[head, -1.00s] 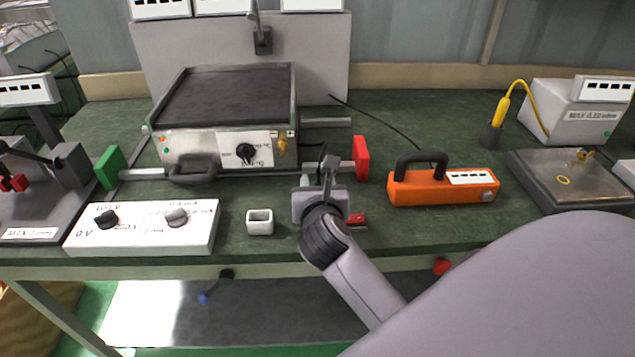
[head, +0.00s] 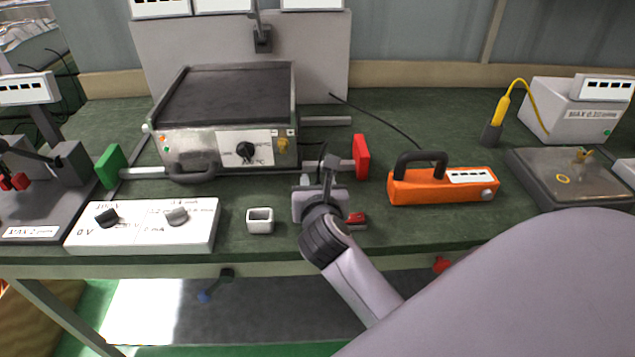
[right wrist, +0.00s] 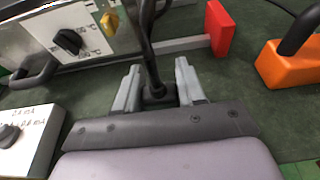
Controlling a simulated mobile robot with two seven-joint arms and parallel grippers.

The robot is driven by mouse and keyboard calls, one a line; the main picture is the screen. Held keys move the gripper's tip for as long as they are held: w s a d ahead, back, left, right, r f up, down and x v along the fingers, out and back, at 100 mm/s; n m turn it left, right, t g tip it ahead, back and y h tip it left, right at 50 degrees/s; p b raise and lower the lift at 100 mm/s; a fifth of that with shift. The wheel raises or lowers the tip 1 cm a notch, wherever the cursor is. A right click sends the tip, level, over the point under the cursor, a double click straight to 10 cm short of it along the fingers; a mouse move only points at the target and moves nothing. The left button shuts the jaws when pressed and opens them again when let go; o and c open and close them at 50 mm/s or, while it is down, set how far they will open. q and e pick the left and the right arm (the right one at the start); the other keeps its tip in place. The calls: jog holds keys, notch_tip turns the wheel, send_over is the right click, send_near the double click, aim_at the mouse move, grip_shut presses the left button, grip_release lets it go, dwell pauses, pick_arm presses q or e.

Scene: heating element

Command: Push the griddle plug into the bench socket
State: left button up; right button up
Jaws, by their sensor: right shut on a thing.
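The griddle (head: 225,97) stands at the back left of the bench, with a dark flat top and a knob on its front panel. My right gripper (head: 320,187) is over the bench in front of the griddle's right side. In the right wrist view its fingers (right wrist: 158,82) are shut on the dark griddle plug (right wrist: 157,93), whose black cable (right wrist: 147,45) runs upward. The plug's lower end is hidden. A small white open-topped block (head: 260,221) stands just left of the gripper; I cannot tell whether it is the bench socket. My left gripper is not in view.
A white box with knobs (head: 143,226) lies at the front left. A red end block (head: 361,157) and an orange box with a handle (head: 442,187) stand right of the gripper. The bench's front edge (head: 270,252) is close.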

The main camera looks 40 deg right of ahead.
jog(key=shift+f+b, duration=1.45)
jog(key=shift+f, duration=0.7)
jog(key=o, duration=1.1)
jog(key=shift+o, duration=0.2)
